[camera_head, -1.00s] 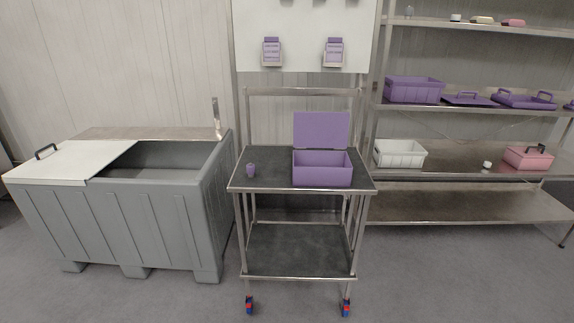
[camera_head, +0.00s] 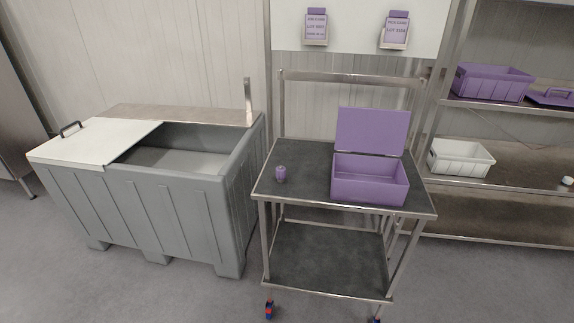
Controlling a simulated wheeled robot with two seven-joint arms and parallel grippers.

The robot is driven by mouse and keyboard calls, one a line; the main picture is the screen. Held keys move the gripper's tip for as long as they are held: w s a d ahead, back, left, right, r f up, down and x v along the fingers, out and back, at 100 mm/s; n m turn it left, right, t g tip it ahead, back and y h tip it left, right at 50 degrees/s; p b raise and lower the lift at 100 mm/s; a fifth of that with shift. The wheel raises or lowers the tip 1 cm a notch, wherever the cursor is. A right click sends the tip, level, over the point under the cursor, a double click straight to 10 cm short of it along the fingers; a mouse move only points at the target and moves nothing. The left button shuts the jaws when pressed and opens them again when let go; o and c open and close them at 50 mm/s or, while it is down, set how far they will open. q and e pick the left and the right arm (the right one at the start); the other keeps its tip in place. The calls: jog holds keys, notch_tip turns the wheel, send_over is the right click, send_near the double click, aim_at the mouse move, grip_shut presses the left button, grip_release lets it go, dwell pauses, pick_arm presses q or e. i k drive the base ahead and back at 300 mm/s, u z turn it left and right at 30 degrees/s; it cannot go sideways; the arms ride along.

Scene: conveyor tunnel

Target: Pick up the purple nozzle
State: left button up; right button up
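The purple nozzle (camera_head: 281,174) is a small upright piece on the dark top of the steel trolley (camera_head: 300,156), on the left part of that top. An open purple box (camera_head: 369,189) with its lid raised stands on the same top, to the right of the nozzle and apart from it. The inside of the box is mostly hidden by its front wall. Neither of my grippers shows in the head view.
A large grey bin (camera_head: 165,205) with a white lid (camera_head: 95,142) partly over it stands left of the trolley. A steel shelf (camera_head: 500,200) at the right holds purple and white crates (camera_head: 462,157). The floor in front is clear.

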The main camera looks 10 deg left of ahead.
aim_at(281, 170)
jog(key=u, duration=0.45)
jog(key=i, duration=0.85)
jog(key=u, duration=0.65)
